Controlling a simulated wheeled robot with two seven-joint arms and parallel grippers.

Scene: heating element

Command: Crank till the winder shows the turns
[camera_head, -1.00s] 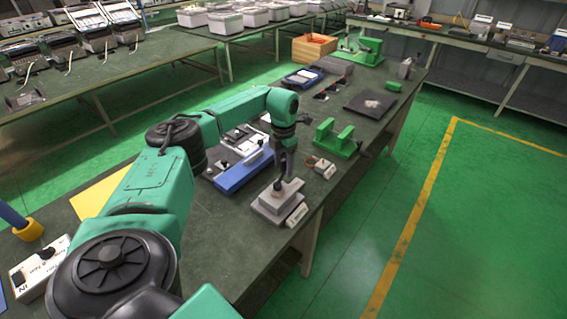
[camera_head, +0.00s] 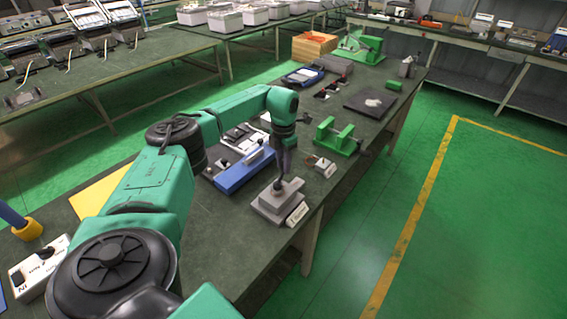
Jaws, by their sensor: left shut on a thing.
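A grey stepped block (camera_head: 276,206) with a short dark upright handle and a white label on its front sits at the right edge of the dark green bench. I take it for the winder; its label and any turn count are too small to read. My left gripper (camera_head: 279,184) points down over it and is shut on the handle at its top. The fingertips partly hide the handle. My right gripper is not in view.
A blue box (camera_head: 243,173) lies close to the left of the block. A green bracket (camera_head: 336,137) and a small white-labelled unit (camera_head: 323,167) stand behind it. A white switch box (camera_head: 40,268) is at the lower left.

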